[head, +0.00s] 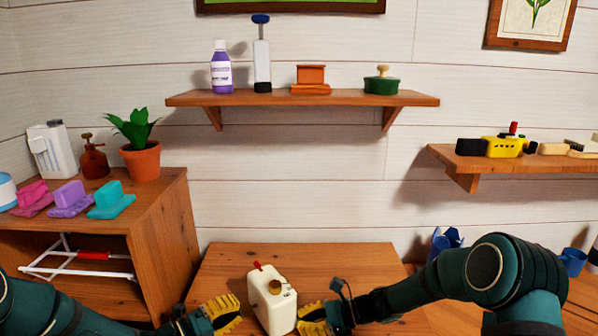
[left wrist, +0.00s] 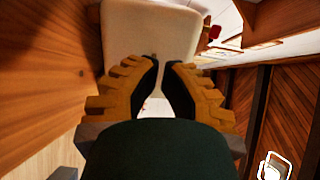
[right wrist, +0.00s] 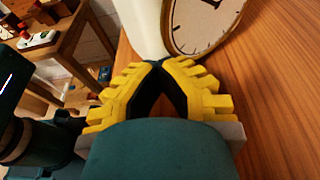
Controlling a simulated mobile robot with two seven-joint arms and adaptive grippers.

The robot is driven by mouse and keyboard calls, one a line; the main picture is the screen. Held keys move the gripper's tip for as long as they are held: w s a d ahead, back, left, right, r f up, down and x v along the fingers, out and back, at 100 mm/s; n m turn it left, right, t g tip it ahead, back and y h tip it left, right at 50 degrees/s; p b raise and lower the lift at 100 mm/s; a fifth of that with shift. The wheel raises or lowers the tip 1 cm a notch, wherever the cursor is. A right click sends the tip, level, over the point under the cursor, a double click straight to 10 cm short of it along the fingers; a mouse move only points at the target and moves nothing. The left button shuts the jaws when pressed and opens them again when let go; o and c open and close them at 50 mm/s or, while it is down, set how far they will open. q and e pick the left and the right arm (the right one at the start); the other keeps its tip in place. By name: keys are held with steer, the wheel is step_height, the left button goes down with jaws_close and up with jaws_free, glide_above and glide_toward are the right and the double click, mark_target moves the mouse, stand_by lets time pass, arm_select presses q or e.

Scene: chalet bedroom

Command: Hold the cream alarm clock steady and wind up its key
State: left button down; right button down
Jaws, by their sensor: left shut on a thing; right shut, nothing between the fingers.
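The cream alarm clock (head: 284,315) stands on the wooden table, with a red piece (head: 257,265) on top. A brown knob (head: 275,287), which looks like the key, sits on the side facing me. My left gripper (head: 238,310) is shut on the clock's left side; in the left wrist view the clock's pale body (left wrist: 150,30) fills the space at the fingertips (left wrist: 162,62). My right gripper (head: 303,315) is shut and empty close to the clock's right side. Contact there is unclear.
The tabletop (head: 340,262) behind the clock is clear. A wooden cabinet (head: 160,215) with a potted plant (head: 140,158) stands at the left. A wall shelf (head: 345,98) hangs above. Blue items (head: 447,240) stand at the right behind my right arm.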

arm_select(q)
steer(key=shift+w+r, duration=0.1)
stand_by(0.4)
steer(key=shift+w+a+r, duration=0.1)
steer(key=shift+w+a, duration=0.05)
steer(key=shift+w, duration=0.05)
steer(key=shift+a, duration=0.15)
steer(key=shift+v, duration=2.9)
